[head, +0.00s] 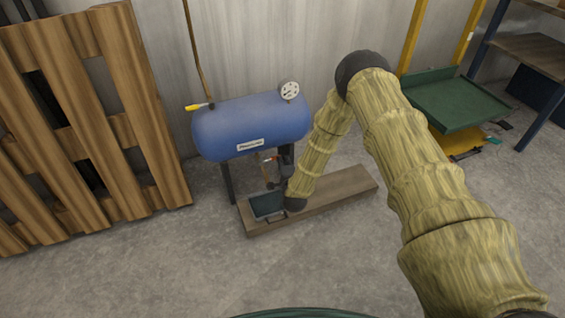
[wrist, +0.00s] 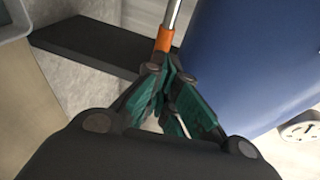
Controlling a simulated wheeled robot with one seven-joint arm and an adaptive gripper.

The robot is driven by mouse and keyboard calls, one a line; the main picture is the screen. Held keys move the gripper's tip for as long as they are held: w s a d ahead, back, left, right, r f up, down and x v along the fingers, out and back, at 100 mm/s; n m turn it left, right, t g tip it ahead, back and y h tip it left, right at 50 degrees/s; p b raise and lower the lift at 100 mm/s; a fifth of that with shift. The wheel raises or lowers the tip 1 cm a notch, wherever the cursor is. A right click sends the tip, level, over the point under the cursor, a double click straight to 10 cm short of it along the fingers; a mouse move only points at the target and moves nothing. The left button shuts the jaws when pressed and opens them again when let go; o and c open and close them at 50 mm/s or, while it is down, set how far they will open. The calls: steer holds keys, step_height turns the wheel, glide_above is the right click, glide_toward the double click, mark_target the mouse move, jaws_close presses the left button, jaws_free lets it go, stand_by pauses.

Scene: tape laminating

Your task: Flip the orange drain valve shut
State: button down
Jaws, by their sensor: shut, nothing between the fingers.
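The blue tank (head: 250,127) stands on dark legs by the wall, with a thin drain pipe under it. A small orange-red part, which looks like the drain valve (head: 268,159), shows beneath the tank. In the wrist view an orange piece (wrist: 164,40) sits at the end of a metal rod, just beyond my fingertips. My gripper (wrist: 170,72) has green-padded fingers drawn together with nothing between them. Whether a fingertip touches the orange piece I cannot tell. In the head view my gripper (head: 285,158) is under the tank, beside the valve, small and partly hidden.
A wooden beam (head: 335,193) lies on the floor below the tank, with a dark tray (head: 268,205) on it. A yellow-handled valve (head: 197,107) and a gauge (head: 290,91) are on the tank. Wooden pallets (head: 95,120) lean at left. Front floor is clear.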

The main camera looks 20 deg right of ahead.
steer(key=d+p+v, duration=0.2)
steer(key=p+v, duration=0.2)
steer(key=v, duration=0.9)
steer(key=shift+s+d+f, duration=0.2)
steer(key=shift+s+d, duration=0.1)
steer(key=shift+d, duration=0.05)
steer(key=s+a+f+n+g+y, duration=0.1)
steer(key=s+a+f+n+g, duration=0.15)
steer(key=s, duration=0.35)
steer(key=s+a+f+n+g+y, duration=0.1)
steer(key=s+f+n+g, duration=0.1)
steer(key=s+n, duration=0.3)
steer(key=s+a+f+n+g+y, duration=0.1)
steer(key=s+a+f+n+g, duration=0.15)
steer(key=s, duration=0.45)
steer(key=s+d+r+n+g, duration=0.1)
steer(key=s+n+g, duration=0.2)
steer(key=s, duration=0.5)
steer(key=s+d+r+n+g+h, duration=0.1)
steer(key=s+n+g, duration=0.2)
steer(key=s, duration=0.5)
steer(key=s+d+r+n+g, duration=0.1)
steer(key=s+d+n+g, duration=0.15)
steer(key=s, duration=0.55)
step_height(320, 180, up, 33)
steer(key=s+p, duration=0.1)
steer(key=p, duration=3.2)
steer(key=shift+a+r, duration=0.15)
steer(key=shift+a, duration=0.15)
